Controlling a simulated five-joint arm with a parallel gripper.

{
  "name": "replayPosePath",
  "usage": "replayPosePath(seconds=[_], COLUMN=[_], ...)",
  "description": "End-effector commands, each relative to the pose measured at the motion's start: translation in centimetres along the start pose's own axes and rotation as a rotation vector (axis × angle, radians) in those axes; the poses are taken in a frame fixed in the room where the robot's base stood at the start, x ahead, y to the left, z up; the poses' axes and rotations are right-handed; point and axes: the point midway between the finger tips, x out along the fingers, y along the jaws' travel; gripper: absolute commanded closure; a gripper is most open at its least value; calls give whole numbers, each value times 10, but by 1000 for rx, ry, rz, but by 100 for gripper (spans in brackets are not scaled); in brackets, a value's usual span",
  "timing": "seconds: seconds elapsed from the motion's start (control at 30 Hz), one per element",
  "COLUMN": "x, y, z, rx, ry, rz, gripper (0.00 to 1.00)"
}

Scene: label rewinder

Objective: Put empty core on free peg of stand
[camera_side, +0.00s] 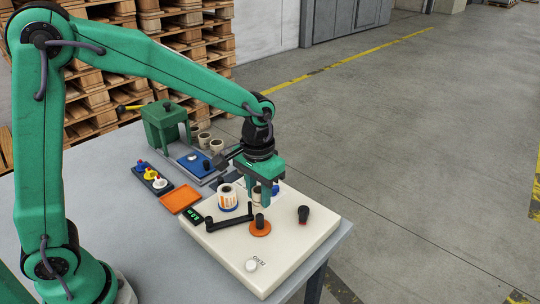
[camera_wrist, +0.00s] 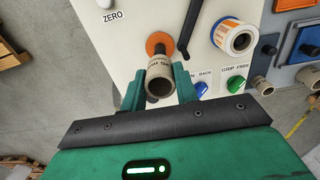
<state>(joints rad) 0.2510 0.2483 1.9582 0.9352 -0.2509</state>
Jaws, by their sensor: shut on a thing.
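My gripper (camera_side: 265,192) is shut on the empty core (camera_wrist: 160,84), a beige cardboard tube with printing on its side. In the wrist view it sits between my two green fingers (camera_wrist: 160,90), its open end facing the camera. In the side view the core is mostly hidden behind my fingers, above the cream machine top. Beyond it stands a dark spindle on an orange disc (camera_wrist: 160,42). The grey and blue stand (camera_side: 193,163) lies behind the machine, with a short dark peg (camera_side: 207,165) that looks bare. Beige cores (camera_side: 203,139) stand beside it.
An orange tray (camera_side: 181,197), a dark rack of coloured knobs (camera_side: 152,178) and a green press (camera_side: 165,122) stand at left.

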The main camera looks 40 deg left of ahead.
Motion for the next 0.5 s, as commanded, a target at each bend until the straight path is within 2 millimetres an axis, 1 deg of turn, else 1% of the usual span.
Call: replayPosePath(seconds=[0.17,0.27,0.37,0.5], x=[0,0,0,0], y=[-5,-13,-26,-54], z=[-3,-8,-16,-30], rx=[-2,-3,-5,-7], ry=[0,0,0,-1], rz=[0,0,0,0], gripper=[81,81,81,81])
